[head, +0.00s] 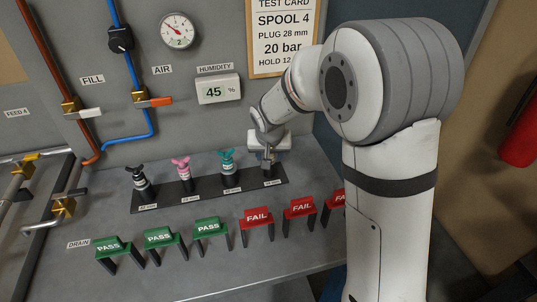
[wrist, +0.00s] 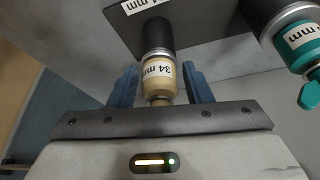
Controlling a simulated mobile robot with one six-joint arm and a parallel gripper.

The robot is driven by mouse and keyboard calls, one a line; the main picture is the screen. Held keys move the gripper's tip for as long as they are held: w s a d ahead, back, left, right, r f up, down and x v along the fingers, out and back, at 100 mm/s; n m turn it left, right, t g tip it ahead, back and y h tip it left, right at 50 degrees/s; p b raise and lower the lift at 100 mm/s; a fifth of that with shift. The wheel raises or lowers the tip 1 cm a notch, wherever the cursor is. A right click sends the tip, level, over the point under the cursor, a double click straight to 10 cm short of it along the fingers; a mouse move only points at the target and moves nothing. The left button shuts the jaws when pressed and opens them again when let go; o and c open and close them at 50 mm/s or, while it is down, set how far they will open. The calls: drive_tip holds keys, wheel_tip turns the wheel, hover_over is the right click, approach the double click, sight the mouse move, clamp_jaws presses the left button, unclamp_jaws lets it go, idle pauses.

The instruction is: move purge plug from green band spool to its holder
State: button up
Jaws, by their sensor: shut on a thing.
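My gripper (head: 268,150) is at the right end of a dark plug holder strip (head: 207,193) on the grey bench. In the wrist view its blue fingers (wrist: 160,84) are on both sides of a tan plug (wrist: 157,75) labelled 34 mm, shut on it. The plug's black end (wrist: 157,35) points at the dark strip, by a 34 mm label; I cannot tell if it is seated. In the head view the gripper mostly hides this plug. A black plug (head: 139,180), a pink plug (head: 184,174) and a teal plug (head: 228,166) stand in the strip. No green band spool shows.
Green PASS stands (head: 160,238) and red FAIL stands (head: 257,217) line the bench in front of the strip. Behind are pipes, valves (head: 140,97), a gauge (head: 178,31), a humidity display (head: 218,89) and a test card (head: 283,35).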

drive_tip(key=o, duration=1.2)
drive_tip(key=shift+c, duration=0.2)
